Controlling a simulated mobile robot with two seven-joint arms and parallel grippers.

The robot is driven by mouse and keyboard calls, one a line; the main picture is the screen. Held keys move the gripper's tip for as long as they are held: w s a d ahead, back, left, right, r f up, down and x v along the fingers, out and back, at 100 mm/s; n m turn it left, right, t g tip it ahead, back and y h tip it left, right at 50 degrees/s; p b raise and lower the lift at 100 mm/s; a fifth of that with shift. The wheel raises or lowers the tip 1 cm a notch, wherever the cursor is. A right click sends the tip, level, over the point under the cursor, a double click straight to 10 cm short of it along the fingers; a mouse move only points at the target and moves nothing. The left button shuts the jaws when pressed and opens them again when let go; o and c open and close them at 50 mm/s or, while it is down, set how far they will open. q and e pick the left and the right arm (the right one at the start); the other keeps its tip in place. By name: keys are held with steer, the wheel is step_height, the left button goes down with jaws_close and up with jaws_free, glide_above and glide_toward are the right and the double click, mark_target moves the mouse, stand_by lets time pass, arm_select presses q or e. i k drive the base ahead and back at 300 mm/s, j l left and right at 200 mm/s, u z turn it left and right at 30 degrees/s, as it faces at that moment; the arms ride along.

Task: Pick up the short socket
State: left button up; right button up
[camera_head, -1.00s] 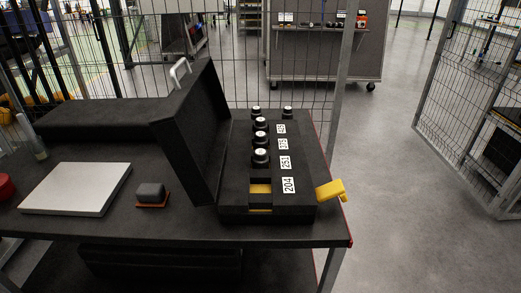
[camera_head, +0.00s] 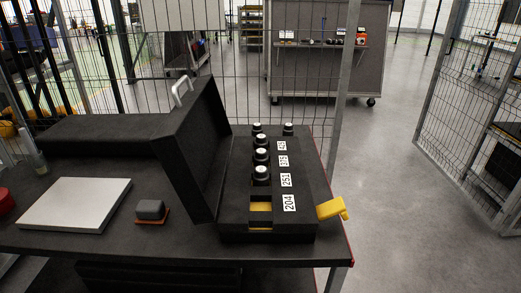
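An open black case (camera_head: 290,222) stands on the dark table, its lid (camera_head: 190,140) tilted up on the left side. Several dark sockets with pale tops stand upright in a row in the case. The nearest socket (camera_head: 261,176) is beside the label 251. Another socket (camera_head: 288,130) stands apart at the far right of the case. The front slot (camera_head: 261,207), beside the label 204, is empty and shows yellow. I cannot tell for sure which socket is the short one. Neither of my grippers is in view.
A yellow piece (camera_head: 333,208) sticks out at the case's right side. A white flat panel (camera_head: 75,204) and a grey block on an orange base (camera_head: 151,211) lie left of the case. A wire fence stands behind the table (camera_head: 150,250). Open floor (camera_head: 400,190) lies to the right.

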mark_target(288, 130)
steer(key=i+l+u, duration=0.25)
steer(key=l, duration=0.15)
steer(key=l+u, duration=0.25)
steer(key=l, duration=0.15)
steer(key=k+l+u, duration=0.1)
steer(key=k+l, duration=0.2)
steer(key=l, duration=0.15)
steer(key=k+l+u, duration=0.15)
steer(key=l, duration=0.25)
steer(key=k+l+u, duration=0.2)
steer(key=l, duration=0.2)
steer(key=k+l+u, duration=0.2)
steer(key=l, duration=0.2)
steer(key=l+u, duration=0.45)
steer(key=l, duration=0.45)
steer(key=i+l+u, duration=0.2)
steer(key=l, duration=0.25)
steer(key=l+u, duration=0.15)
steer(key=l, duration=0.25)
steer(key=i+l+u, duration=0.25)
steer(key=l, duration=0.3)
steer(key=i+l+u, duration=0.15)
steer(key=i+l, duration=0.05)
steer(key=l, duration=0.1)
